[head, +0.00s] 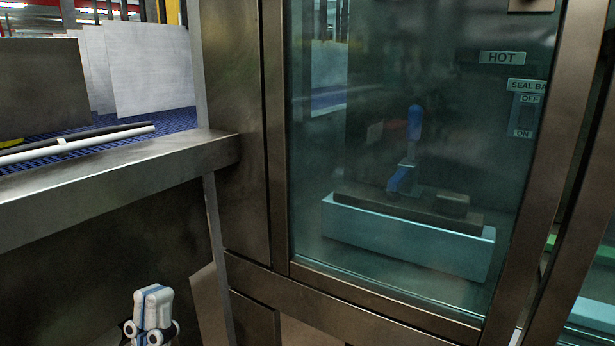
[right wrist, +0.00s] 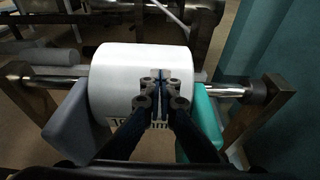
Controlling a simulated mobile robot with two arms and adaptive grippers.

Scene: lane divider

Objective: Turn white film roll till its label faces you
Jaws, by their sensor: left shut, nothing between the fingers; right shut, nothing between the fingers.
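The white film roll (right wrist: 118,75) lies across the right wrist view on a metal rod (right wrist: 58,82). Dark printed characters show at its lower edge, partly covered by my right gripper, so the full label cannot be read. My right gripper (right wrist: 160,78) is shut and empty, with its fingertips in front of the right half of the roll; whether they touch it I cannot tell. The roll is not in the head view. My left gripper (head: 153,296) shows at the bottom left of the head view, shut and empty, apart from the cabinet.
In the head view, a glass-fronted metal cabinet (head: 243,190) holds a device with a blue handle (head: 415,122). A metal-edged conveyor (head: 120,156) is at left. A grey piece (right wrist: 75,125) and teal piece (right wrist: 207,118) flank the roll.

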